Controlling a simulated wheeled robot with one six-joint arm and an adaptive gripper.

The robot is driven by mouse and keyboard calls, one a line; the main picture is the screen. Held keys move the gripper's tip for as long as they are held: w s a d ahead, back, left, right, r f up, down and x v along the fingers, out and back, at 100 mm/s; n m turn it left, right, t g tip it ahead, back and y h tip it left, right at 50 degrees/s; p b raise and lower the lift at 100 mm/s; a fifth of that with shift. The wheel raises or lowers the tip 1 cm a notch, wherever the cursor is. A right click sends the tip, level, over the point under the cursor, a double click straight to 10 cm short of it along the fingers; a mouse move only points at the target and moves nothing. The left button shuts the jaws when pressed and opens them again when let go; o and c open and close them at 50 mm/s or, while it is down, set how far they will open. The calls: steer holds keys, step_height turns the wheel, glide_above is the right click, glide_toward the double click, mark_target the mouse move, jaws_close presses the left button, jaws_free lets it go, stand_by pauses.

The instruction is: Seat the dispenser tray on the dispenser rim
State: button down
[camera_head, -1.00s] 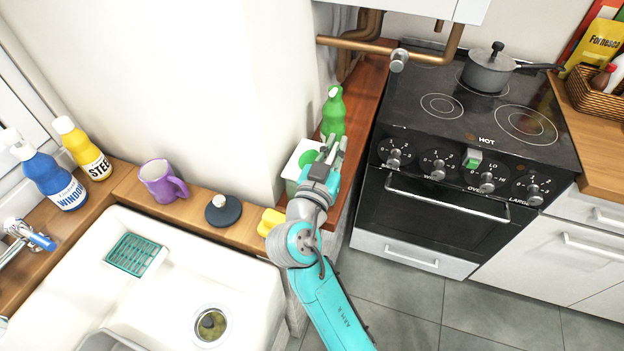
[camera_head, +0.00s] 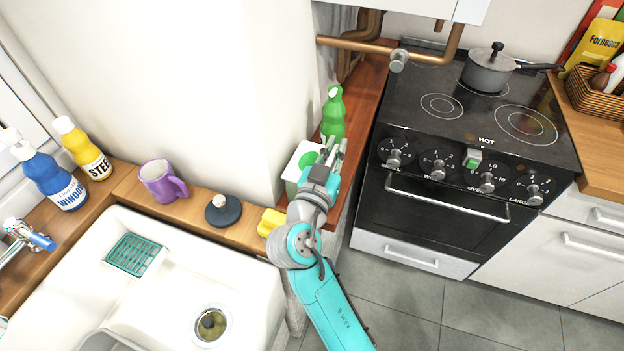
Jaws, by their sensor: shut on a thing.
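My gripper (camera_head: 335,150) is at the end of my turquoise arm, above the narrow wooden counter left of the stove. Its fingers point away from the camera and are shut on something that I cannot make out. A white box with a green disc on it (camera_head: 291,174) is just left of my gripper, partly hidden by it. I cannot tell whether they touch. I cannot tell for sure which thing is the dispenser tray or the dispenser rim.
A green bottle (camera_head: 333,112) stands just behind my gripper. A yellow sponge-like block (camera_head: 270,221), a dark round-based object (camera_head: 223,212) and a purple mug (camera_head: 160,181) line the ledge behind the white sink (camera_head: 180,290). The stove (camera_head: 470,115) is to the right.

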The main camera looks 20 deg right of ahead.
mark_target(330, 160)
steer(key=c, duration=1.5)
jaws_free()
steer(key=shift+f, duration=0.1)
steer(key=shift+c, duration=0.2)
steer(key=shift+v, duration=1.75)
steer(key=o, duration=0.6)
steer(key=shift+c, duration=0.2)
steer(key=shift+c, duration=0.5)
steer(key=c, duration=0.5)
steer(key=shift+o, duration=0.2)
